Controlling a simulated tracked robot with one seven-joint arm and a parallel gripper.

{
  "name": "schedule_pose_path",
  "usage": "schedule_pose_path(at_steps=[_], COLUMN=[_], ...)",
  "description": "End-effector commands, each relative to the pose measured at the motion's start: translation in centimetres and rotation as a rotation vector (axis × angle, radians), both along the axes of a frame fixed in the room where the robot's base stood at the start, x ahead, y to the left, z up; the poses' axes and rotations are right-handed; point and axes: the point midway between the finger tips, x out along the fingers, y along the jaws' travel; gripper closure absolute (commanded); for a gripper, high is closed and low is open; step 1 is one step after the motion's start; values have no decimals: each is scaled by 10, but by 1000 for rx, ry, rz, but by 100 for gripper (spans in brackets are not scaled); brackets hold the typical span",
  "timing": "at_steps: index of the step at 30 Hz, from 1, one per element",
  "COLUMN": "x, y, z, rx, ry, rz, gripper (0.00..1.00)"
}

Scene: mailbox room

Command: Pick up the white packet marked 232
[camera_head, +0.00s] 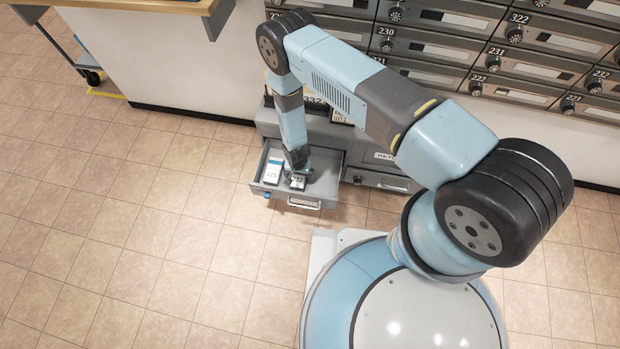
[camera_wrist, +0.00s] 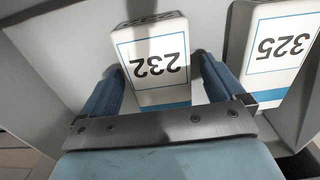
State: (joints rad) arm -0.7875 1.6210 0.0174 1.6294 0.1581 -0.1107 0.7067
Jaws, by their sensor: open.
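The white packet marked 232 (camera_wrist: 155,60) has a blue band and stands in the open grey drawer (camera_head: 262,189). In the wrist view it reads upside down. My gripper (camera_wrist: 160,88) is open, with one blue finger on each side of this packet. Whether the fingers touch it I cannot tell. In the head view my gripper (camera_head: 298,172) reaches down into the drawer, and the packet (camera_head: 297,181) shows small beneath it.
A second white packet marked 325 (camera_wrist: 280,47) is in the same drawer, close beside one finger; it also shows in the head view (camera_head: 273,170). The drawer walls are near. A closed drawer (camera_head: 385,181) is to the right. Numbered mailboxes (camera_head: 440,45) line the wall behind.

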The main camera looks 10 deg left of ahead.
Motion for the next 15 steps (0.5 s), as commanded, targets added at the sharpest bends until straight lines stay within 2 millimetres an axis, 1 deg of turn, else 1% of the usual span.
schedule_pose_path(at_steps=[3,11,15], x=[0,0,0], y=[-1,0,0], z=[-6,-7,-7], rx=[-1,0,0], ry=[0,0,0], rz=[0,0,0], gripper=[4,5,19])
